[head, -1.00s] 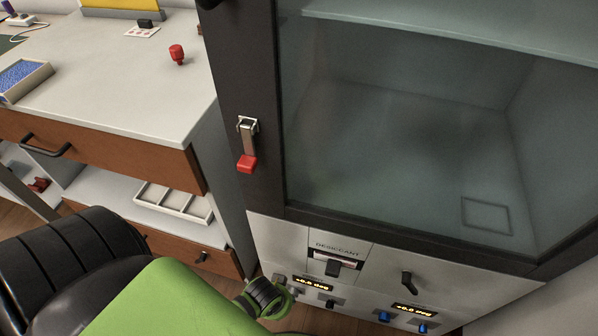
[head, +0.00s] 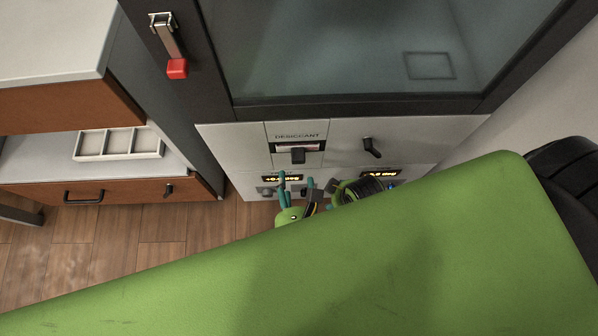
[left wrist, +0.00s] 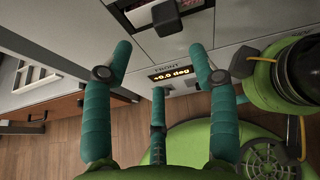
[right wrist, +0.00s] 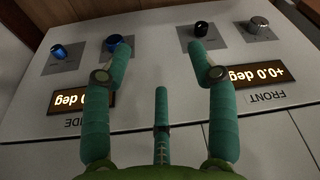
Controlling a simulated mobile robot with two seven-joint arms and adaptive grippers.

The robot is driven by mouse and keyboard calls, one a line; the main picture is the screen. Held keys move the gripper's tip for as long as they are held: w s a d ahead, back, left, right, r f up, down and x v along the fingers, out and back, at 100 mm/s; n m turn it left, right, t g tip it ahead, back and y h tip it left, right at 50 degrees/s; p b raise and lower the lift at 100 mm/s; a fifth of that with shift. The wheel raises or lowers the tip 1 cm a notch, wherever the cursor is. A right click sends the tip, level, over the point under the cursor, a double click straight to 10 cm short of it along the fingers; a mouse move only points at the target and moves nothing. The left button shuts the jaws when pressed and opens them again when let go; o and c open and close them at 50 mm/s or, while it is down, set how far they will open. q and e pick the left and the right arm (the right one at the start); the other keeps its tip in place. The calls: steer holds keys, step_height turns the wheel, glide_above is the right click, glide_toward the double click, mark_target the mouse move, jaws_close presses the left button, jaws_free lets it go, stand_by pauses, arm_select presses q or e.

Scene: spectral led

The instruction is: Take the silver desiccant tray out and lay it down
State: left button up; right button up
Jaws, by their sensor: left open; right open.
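The desiccant drawer (head: 284,160), a pale front panel labelled DESICCANT, is closed in the cabinet's lower face. It has a small window slot and a black handle (head: 298,155). The handle also shows at the top of the left wrist view (left wrist: 166,16). No silver tray is clearly visible. My left gripper (head: 296,180) is open and empty, below the handle, in front of the left display (head: 283,178). My right gripper (right wrist: 163,58) is open and empty in the right wrist view, facing the knobs and displays; my green arm link covers much of the head view.
A glass-doored chamber (head: 340,50) with a red-tipped latch (head: 177,68) stands above the drawer. A black handle (head: 372,148) is on the panel to the right. At left are a bench (head: 50,45) and a shelf with a divided white tray (head: 120,144). Wood floor (head: 160,235) is open below.

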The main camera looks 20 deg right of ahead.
mark_target(298, 162)
arm_select(q)
steer(key=shift+m+h, duration=0.3)
steer(key=shift+m, duration=0.6)
steer(key=w+d, duration=0.1)
steer(key=w+b, duration=0.1)
steer(key=w+d, duration=0.1)
steer(key=w, duration=0.1)
steer(key=shift+w+d+f+b, duration=0.1)
steer(key=shift+d+f+b, duration=0.2)
steer(key=shift+x, duration=0.85)
arm_select(e)
steer(key=r, duration=0.2)
steer(key=w+r, duration=0.1)
steer(key=r, duration=0.1)
steer(key=shift+d+r, duration=0.1)
steer(key=shift+r, duration=0.3)
arm_select(q)
steer(key=shift+c, duration=0.4)
jaws_close()
steer(key=shift+o, duration=0.4)
jaws_free()
